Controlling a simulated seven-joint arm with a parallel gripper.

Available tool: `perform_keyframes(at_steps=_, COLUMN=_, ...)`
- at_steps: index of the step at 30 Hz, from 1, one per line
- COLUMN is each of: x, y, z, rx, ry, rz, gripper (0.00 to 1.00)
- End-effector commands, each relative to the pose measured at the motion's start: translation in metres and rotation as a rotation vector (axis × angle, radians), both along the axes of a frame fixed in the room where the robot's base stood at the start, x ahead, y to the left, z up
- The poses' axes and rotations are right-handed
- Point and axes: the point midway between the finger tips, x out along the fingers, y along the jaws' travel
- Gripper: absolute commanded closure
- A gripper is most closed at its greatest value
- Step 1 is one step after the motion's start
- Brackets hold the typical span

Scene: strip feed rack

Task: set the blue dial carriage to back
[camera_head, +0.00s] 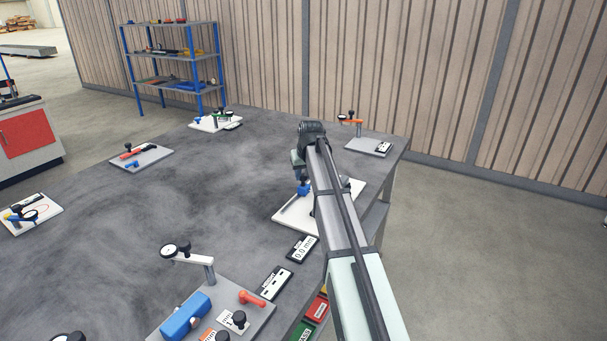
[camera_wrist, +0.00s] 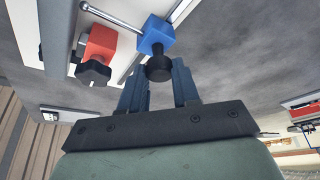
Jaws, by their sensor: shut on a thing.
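The blue dial carriage (camera_wrist: 156,35) is a blue block with a black knob (camera_wrist: 159,70) on a silver rail over a white base plate. My gripper (camera_wrist: 160,82) is shut on this black knob, one finger at each side. In the head view the blue carriage (camera_head: 304,187) sits on the white plate (camera_head: 286,217), just below my gripper (camera_head: 301,175). A red block (camera_wrist: 99,42) with a black star-shaped knob (camera_wrist: 93,72) stands beside it in the wrist view. My arm hides the plate's right part in the head view.
A display reading 0.0 mm (camera_head: 301,249) lies in front of the plate. A fixture with a dial (camera_head: 169,250) and blue block (camera_head: 185,315) stands at the front. Another plate (camera_head: 369,146) is at the back right. The table's middle left is clear.

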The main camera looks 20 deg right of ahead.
Motion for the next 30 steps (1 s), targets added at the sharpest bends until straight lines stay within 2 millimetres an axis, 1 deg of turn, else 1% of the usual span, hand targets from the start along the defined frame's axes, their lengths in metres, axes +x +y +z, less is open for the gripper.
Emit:
perform_keyframes(at_steps=2, x=-0.003, y=0.003, z=0.000, rx=0.000, ry=0.000, rz=0.001, gripper=1.00)
perform_keyframes(at_steps=5, x=-0.016, y=0.014, z=-0.001, rx=-0.001, ry=0.000, rz=0.002, gripper=1.00)
perform_keyframes(at_steps=9, x=-0.046, y=0.042, z=-0.001, rx=-0.001, ry=0.000, rz=0.004, gripper=1.00)
perform_keyframes(at_steps=12, x=-0.064, y=0.061, z=-0.001, rx=0.001, ry=0.000, rz=0.004, gripper=1.00)
perform_keyframes(at_steps=15, x=-0.077, y=0.074, z=0.000, rx=0.000, ry=0.000, rz=0.002, gripper=1.00)
perform_keyframes(at_steps=19, x=-0.085, y=0.083, z=0.000, rx=0.000, ry=0.000, rz=0.001, gripper=1.00)
perform_keyframes(at_steps=29, x=-0.086, y=0.086, z=0.000, rx=0.004, ry=0.003, rz=0.002, gripper=1.00)
perform_keyframes(at_steps=30, x=-0.086, y=0.086, z=0.000, rx=0.005, ry=0.003, rz=0.002, gripper=0.65)
